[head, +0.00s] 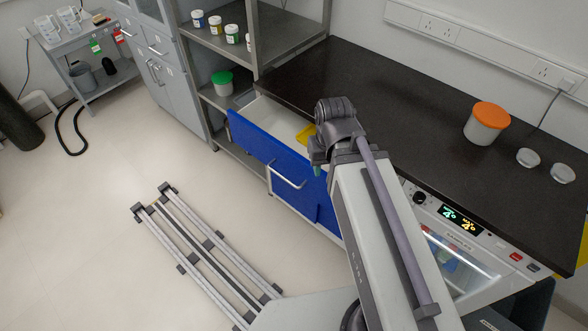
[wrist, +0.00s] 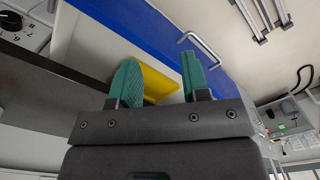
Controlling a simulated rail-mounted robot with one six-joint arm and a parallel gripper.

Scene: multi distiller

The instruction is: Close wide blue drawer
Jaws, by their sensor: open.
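The wide blue drawer (head: 255,142) is pulled out from under the black counter in the head view. Its pale interior (head: 272,117) is open to view. A silver bar handle (head: 287,176) is on its front. In the wrist view the blue front (wrist: 150,30) crosses the top, with the handle (wrist: 206,50) at upper right. My gripper (wrist: 158,60) is open and empty, its two teal fingers apart. It points down near the drawer's right part, behind the front panel from the wrist camera's view. In the head view my arm partly hides it; contact cannot be told.
A yellow item (head: 307,134) lies in the drawer and shows between the fingers in the wrist view (wrist: 158,82). The black counter (head: 400,90) holds an orange-lidded jar (head: 487,124) and two small dishes. The floor before the drawer is clear beside a rail (head: 205,250).

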